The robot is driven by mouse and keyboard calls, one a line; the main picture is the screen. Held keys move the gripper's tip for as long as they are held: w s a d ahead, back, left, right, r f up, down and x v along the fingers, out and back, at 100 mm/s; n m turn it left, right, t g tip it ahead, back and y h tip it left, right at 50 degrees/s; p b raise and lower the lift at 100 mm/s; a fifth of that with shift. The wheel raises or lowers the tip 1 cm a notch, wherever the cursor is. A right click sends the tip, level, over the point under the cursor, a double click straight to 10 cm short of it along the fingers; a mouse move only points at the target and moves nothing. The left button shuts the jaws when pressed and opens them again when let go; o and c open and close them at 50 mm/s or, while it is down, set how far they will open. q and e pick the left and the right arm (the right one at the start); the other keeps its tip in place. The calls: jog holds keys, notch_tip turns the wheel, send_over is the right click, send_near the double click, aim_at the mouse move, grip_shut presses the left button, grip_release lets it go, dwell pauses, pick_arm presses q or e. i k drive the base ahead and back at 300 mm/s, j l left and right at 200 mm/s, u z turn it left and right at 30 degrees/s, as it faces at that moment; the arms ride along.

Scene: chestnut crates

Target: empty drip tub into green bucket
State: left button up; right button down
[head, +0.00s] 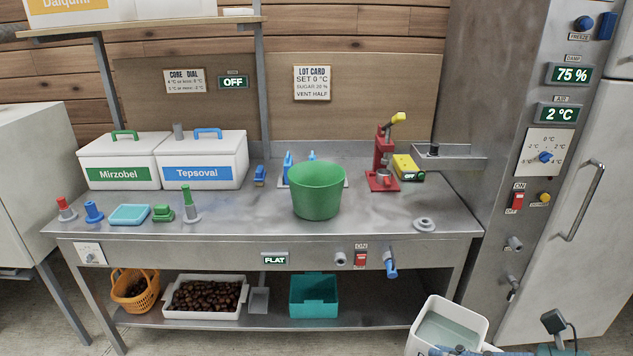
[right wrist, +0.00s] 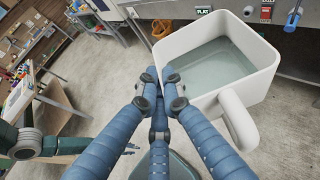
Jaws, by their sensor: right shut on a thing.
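The white drip tub (head: 424,325) is at the lower right of the head view, in front of the bench, with clear liquid in it. In the right wrist view the tub (right wrist: 181,50) fills the upper right, with a thick white handle on its near side. My right gripper (right wrist: 167,78) has its blue fingers shut at the tub's left wall; the exact contact is hard to see. The green bucket (head: 317,190) stands upright on the bench top, behind and left of the tub. Its inside is mostly hidden.
Two white crates labelled Mirzobel (head: 120,160) and Tepsovai (head: 204,160) stand at the back left of the bench. A red press (head: 382,160) is right of the bucket. A blue-handled tap (head: 390,264) sticks out of the bench front. A tall steel cabinet (head: 500,100) bounds the right.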

aim_at(316, 191)
jog(key=i+j, duration=0.35)
jog(key=i, duration=0.15)
jog(key=i+j, duration=0.3)
jog(key=i, duration=0.15)
jog(key=i+j, duration=0.35)
jog(key=i, duration=0.15)
